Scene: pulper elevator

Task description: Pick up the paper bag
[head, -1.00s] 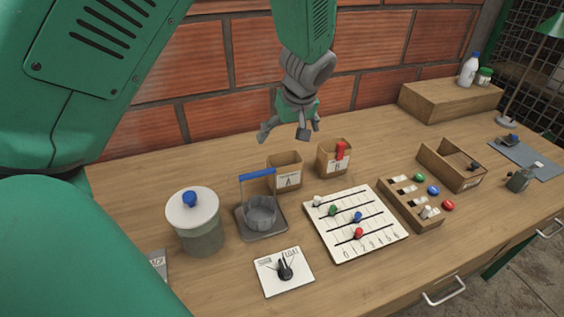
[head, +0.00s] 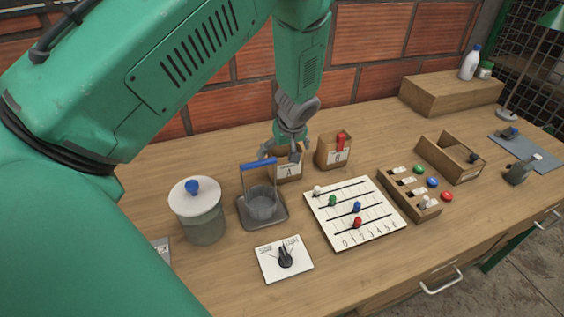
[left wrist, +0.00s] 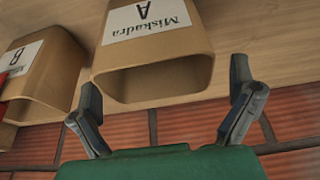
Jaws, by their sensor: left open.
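Two brown, open-topped paper bags stand at the back of the table. Bag A (head: 289,172) carries a white label, and bag B (head: 333,152) has a label and a red piece at its rim. My left gripper (head: 281,156) is open and empty at the top of bag A, partly hiding it. In the left wrist view, bag A (left wrist: 155,75) lies between and just beyond the two spread fingers (left wrist: 165,88); I cannot tell if they touch it. Bag B (left wrist: 42,68) shows at the left there. My right gripper is out of view.
A scoop-like grey cup with a blue handle (head: 262,205) stands just in front of bag A. A lidded jar (head: 204,222), a dial plate (head: 284,260), a slider board (head: 356,212) and a button box (head: 405,192) surround it. A brick wall (head: 370,60) rises behind.

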